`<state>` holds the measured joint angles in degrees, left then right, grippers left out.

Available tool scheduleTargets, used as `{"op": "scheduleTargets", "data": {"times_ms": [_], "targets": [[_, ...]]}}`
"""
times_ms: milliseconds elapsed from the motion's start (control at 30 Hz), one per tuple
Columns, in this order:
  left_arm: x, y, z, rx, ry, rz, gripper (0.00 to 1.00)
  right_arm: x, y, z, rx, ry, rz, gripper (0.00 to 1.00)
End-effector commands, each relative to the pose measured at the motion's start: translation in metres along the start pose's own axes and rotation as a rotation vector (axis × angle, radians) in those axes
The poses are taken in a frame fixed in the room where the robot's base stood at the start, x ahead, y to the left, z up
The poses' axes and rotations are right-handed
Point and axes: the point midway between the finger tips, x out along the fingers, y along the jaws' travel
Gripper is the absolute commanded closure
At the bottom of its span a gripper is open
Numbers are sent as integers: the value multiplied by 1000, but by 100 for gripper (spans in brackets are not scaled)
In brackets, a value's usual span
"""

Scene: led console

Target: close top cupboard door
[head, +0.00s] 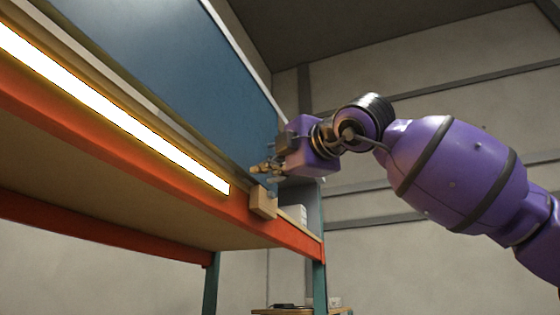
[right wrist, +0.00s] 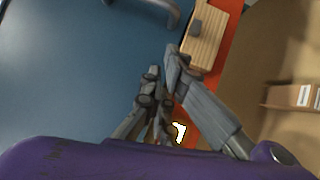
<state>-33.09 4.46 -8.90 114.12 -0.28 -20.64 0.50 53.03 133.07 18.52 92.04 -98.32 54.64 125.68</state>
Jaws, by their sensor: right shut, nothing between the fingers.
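The blue cupboard door (head: 190,65) is a large flat panel above the orange shelf beam. It also fills the left of the right wrist view (right wrist: 60,70). A grey handle (right wrist: 168,12) shows on it at the top of that view. My right gripper (head: 262,169) is shut and empty at the door's lower right end, just above the beam. In the right wrist view its fingertips (right wrist: 164,66) lie over the door's edge beside a wooden block; I cannot tell whether they touch the door. My left gripper is not in view.
A wooden block (head: 263,203) sits on the orange beam (head: 130,130), just below my right gripper. A bright LED strip (head: 110,105) runs along the beam. A green post (head: 319,285) and a low wooden surface (head: 290,311) stand below.

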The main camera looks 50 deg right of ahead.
Motion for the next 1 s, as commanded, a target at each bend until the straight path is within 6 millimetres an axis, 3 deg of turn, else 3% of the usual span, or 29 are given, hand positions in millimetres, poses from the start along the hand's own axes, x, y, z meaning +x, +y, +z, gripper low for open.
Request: {"op": "scheduleTargets", "data": {"times_ms": [33, 233, 767, 1000], "targets": [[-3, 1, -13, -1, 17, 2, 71, 2, 6, 11, 5, -2, 5, 100], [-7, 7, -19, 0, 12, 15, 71, 18, 5, 26, 4, -1, 4, 100], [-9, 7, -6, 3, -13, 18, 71, 26, -1, 29, 2, 0, 0, 100], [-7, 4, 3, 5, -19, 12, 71, 39, -10, 54, 6, -2, -4, 100]]}}
